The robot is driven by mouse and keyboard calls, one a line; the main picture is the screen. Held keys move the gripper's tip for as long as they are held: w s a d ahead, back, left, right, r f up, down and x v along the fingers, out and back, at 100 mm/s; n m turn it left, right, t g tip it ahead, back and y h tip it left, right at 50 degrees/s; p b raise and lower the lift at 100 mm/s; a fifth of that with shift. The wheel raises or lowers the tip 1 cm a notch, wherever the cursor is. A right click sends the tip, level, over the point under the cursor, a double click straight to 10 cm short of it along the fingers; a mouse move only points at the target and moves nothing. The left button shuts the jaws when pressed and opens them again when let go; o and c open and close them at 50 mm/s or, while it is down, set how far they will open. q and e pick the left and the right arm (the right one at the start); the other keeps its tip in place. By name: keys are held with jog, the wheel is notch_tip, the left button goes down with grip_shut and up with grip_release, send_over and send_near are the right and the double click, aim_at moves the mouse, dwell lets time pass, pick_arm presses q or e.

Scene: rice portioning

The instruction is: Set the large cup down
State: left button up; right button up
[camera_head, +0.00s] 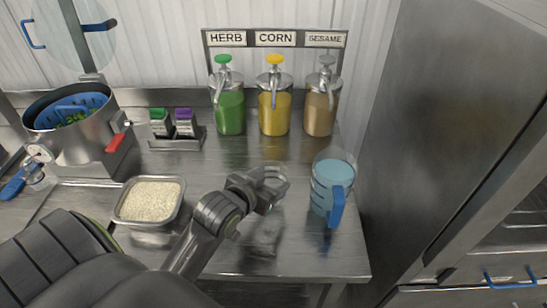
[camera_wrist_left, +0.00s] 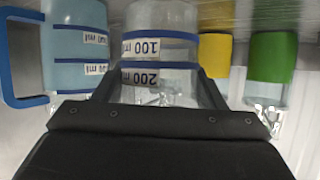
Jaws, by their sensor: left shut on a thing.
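The cup (camera_wrist_left: 162,56) is clear, with blue bands and labels reading 100 ml and 200 ml. My left gripper (camera_head: 268,187) is shut on it, with the fingers on both sides of its wall in the left wrist view. In the head view the cup is hard to make out at the gripper, above the right part of the steel counter (camera_head: 210,165). I cannot tell whether its base touches the counter. A second blue-handled measuring jug (camera_head: 333,170), holding blue liquid, stands upright just to the right. My right gripper is not in view.
Green, yellow and tan pump dispensers (camera_head: 275,113) stand behind. A steel tray of rice (camera_head: 148,200) is left of my gripper. The counter ends right of the jug.

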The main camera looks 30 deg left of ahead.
pick_arm(q)
jog(key=shift+w+a+r, duration=0.1)
jog(key=shift+w+a, duration=0.05)
jog(key=shift+w, duration=0.15)
jog(key=w+a+f+p, duration=0.1)
jog(key=w+a, duration=0.2)
jog(key=w, duration=0.2)
jog(key=w+a+p, duration=0.2)
jog(key=w+a, duration=0.1)
jog(key=w, duration=0.1)
jog(key=w+a+f+p, duration=0.1)
jog(key=w+a, duration=0.2)
jog(key=w, duration=0.2)
jog(key=shift+w+f, duration=0.3)
jog(key=shift+w, duration=0.05)
jog(key=shift+f, duration=0.55)
jog(key=o, duration=0.8)
jog(key=shift+f, duration=0.2)
jog(key=o, duration=0.4)
jog(key=shift+r, duration=0.1)
jog(key=shift+o, duration=0.2)
